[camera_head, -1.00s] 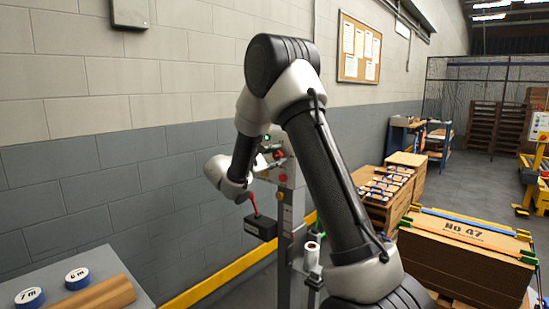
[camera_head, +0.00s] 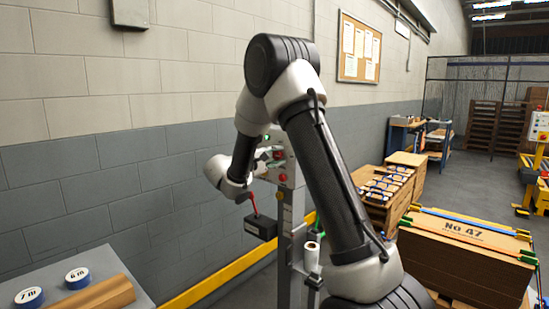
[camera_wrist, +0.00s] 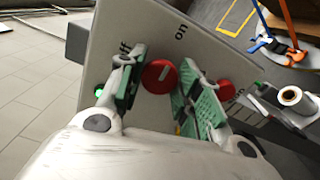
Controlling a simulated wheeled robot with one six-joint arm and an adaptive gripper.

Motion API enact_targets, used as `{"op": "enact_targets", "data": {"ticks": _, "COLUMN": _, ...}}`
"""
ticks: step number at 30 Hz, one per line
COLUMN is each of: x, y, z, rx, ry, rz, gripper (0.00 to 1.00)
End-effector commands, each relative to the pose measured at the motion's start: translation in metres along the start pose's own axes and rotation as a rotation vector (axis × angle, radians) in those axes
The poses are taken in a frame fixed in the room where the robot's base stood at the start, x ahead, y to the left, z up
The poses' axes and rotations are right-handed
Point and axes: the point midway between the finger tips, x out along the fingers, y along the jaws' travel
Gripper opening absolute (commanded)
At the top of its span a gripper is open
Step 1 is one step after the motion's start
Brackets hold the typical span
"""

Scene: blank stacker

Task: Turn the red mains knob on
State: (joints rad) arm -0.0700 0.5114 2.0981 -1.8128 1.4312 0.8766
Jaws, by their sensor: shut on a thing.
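The red mains knob (camera_wrist: 159,77) sits on a grey panel (camera_wrist: 150,25) in the wrist view. It is round, with a pale pointer line slanting toward the upper right. The printed words "off" and "on" show on the panel above it, "on" to the right. My gripper (camera_wrist: 165,92) has its green-padded fingers on either side of the knob and is shut on it. In the head view my gripper (camera_head: 268,157) is at the upper part of the grey post, and its fingers largely hide the knob.
Another red control (camera_wrist: 225,89) is close to my right finger. A table (camera_head: 40,280) stands at lower left, stacked boards (camera_head: 470,255) at right.

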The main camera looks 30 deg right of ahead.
Motion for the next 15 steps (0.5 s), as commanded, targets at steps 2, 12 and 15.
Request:
{"op": "enact_targets", "data": {"ticks": 2, "x": -0.0002, "y": -0.0016, "z": 0.0003, "rx": -0.003, "ry": 0.0, "rz": -0.002, "gripper": 0.11}}
{"op": "enact_targets", "data": {"ticks": 12, "x": -0.0001, "y": -0.0011, "z": 0.0002, "rx": -0.003, "ry": 0.0, "rz": -0.002, "gripper": 0.56}}
{"op": "enact_targets", "data": {"ticks": 15, "x": -0.0001, "y": -0.0008, "z": 0.0002, "rx": -0.003, "ry": 0.0, "rz": -0.001, "gripper": 0.56}}
